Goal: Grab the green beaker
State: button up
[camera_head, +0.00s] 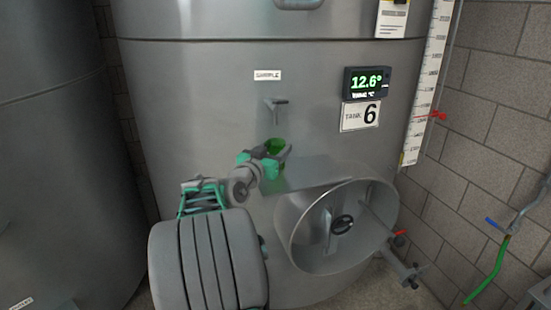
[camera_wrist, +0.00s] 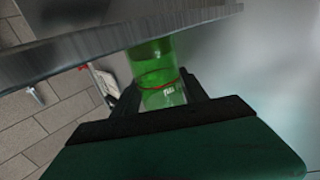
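The green beaker (camera_head: 275,146) is a see-through green cup below the small tap marked SAMPLE, on the tank's front. In the wrist view the beaker (camera_wrist: 158,75) shows a red line around it and a small pale mark. My gripper (camera_head: 272,160) is at the beaker, with its fingers on either side. In the wrist view the dark fingers of my gripper (camera_wrist: 166,92) flank the beaker's near part, close to its sides. I cannot tell whether both fingers press on it. Its far part runs up under a grey metal edge.
The steel tank (camera_head: 200,110) stands right behind the beaker. The sample tap (camera_head: 275,104) is just above it. A flat grey shelf (camera_head: 315,172) and a round hatch (camera_head: 338,228) lie to the right and below. A second tank (camera_head: 60,150) is at left.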

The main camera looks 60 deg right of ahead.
jog(key=c, duration=1)
jog(key=shift+r, duration=0.1)
